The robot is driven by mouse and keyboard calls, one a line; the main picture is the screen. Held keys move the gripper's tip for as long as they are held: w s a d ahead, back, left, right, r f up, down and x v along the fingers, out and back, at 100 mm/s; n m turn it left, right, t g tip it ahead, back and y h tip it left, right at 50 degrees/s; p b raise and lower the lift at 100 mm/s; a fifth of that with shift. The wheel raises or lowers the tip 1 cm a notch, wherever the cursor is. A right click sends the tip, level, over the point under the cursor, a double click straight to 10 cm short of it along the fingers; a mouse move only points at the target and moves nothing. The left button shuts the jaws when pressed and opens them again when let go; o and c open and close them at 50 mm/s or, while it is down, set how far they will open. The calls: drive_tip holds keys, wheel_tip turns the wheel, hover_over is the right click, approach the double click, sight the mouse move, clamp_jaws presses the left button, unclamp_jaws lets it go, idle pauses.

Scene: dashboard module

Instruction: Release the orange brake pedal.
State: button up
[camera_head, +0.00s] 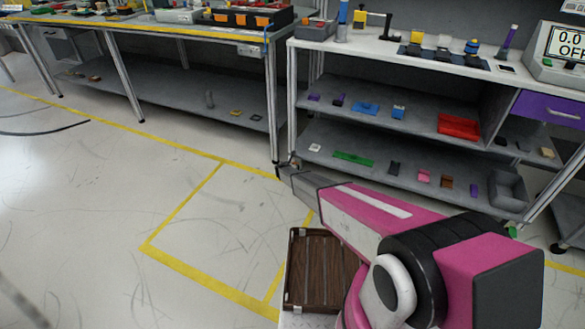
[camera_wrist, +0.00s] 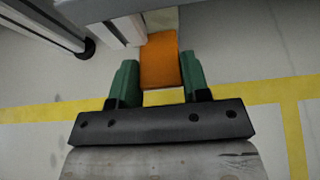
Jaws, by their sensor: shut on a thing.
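The orange brake pedal (camera_wrist: 161,52) shows in the wrist view as a flat orange block, next to a pale metal post. My gripper (camera_wrist: 160,68) has its two green fingers on either side of the pedal, shut on it. The fingers are roughly level with the pedal's near part. In the head view my gripper's grey end (camera_head: 287,174) is low beside a table leg. The pedal cannot be made out there.
A workbench (camera_head: 400,45) with loaded lower shelves stands at the right, and another table (camera_head: 140,27) at the back left. A brown slatted crate (camera_head: 318,270) is below my arm. The floor (camera_head: 90,200) at the left is clear, apart from yellow tape lines and a cable.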

drive_tip(key=shift+s, duration=0.1)
drive_tip(key=o, duration=0.9)
drive_tip(key=v, duration=1)
drive_tip(key=shift+s+a+r, duration=0.1)
drive_tip(key=shift+s+r, duration=0.05)
drive_tip(key=shift+s, duration=0.2)
